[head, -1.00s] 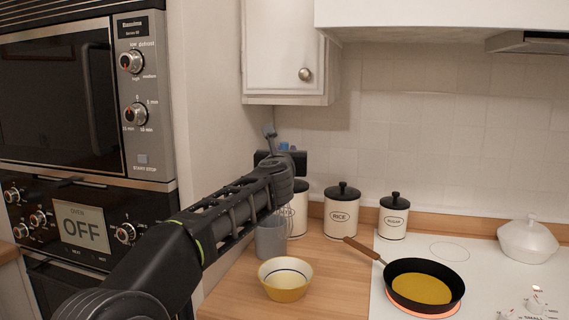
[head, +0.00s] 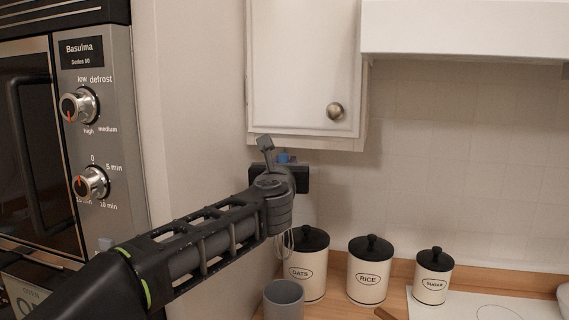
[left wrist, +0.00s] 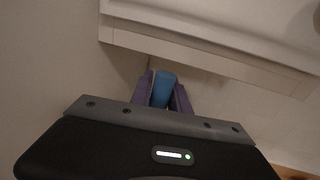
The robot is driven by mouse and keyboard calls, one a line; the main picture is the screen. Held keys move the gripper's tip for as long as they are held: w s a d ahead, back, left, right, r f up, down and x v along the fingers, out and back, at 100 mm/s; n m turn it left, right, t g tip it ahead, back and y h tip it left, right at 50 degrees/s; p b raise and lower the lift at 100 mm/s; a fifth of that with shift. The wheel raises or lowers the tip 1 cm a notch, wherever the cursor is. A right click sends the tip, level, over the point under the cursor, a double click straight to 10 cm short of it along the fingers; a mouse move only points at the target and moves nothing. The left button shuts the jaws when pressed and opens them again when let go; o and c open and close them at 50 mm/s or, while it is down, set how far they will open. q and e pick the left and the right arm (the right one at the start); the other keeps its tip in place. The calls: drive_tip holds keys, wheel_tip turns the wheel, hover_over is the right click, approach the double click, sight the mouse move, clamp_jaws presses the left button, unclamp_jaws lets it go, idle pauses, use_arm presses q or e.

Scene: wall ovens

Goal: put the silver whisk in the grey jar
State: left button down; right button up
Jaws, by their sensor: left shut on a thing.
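My left gripper (left wrist: 163,88) is shut on a blue handle (left wrist: 164,86), which stands between its purple fingers in the left wrist view. In the head view, wire loops of the silver whisk (head: 287,241) hang below my left wrist, and a bit of blue (head: 286,158) shows above it. My wrist hides most of the gripper and the whisk's middle. The grey jar (head: 284,302) stands on the counter below the whisk, cut by the lower picture edge. The loops show above its rim. My right gripper is not in view.
White canisters labelled OATS (head: 305,274), RICE (head: 368,275) and SUGAR (head: 432,280) stand right of and behind the jar. A white wall cabinet (head: 305,80) hangs above my gripper. The oven unit (head: 88,140) is at left.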

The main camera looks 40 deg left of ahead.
sight(282, 249)
use_arm(q)
drive_tip(key=shift+f, duration=0.15)
wheel_tip(282, 249, down, 18)
drive_tip(key=b, duration=1.5)
drive_tip(key=c, duration=1.2)
unclamp_jaws()
drive_tip(key=shift+o, duration=0.2)
drive_tip(key=b+v, duration=0.1)
drive_tip(key=v, duration=0.9)
drive_tip(key=shift+w, duration=0.1)
